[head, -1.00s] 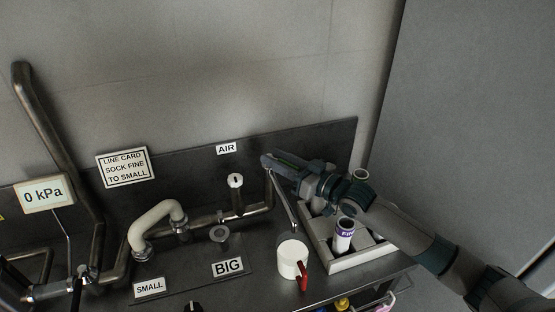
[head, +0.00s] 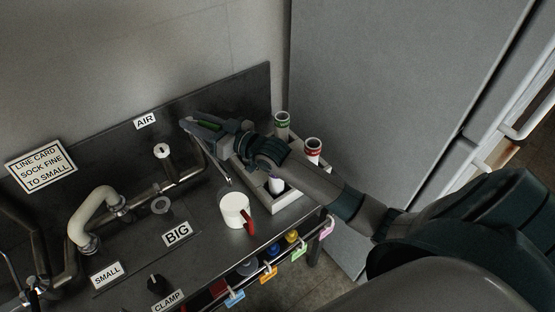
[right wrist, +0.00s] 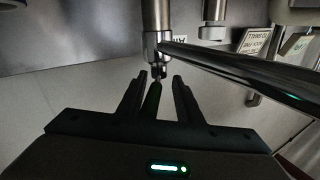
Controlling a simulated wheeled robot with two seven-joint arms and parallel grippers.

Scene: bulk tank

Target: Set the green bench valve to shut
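The green bench valve's handle (right wrist: 153,100) shows in the right wrist view as a narrow green bar below a metal pipe fitting. In the head view a green strip (head: 209,125) shows along my right gripper. My right gripper (right wrist: 160,84) has its two dark fingers apart, one on each side of the green bar. The bar lies nearer the left finger in that view; I cannot tell if they touch. In the head view the gripper (head: 189,124) is at the bench's back panel, right of the AIR sign (head: 145,121). My left gripper is not in view.
A white mug (head: 233,209) with a red handle stands below my right forearm. A pale rack (head: 288,197) with capped tubes is partly hidden by the arm. A shiny metal pipe (right wrist: 245,69) crosses close to the fingers. A grey cabinet (head: 385,90) stands right.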

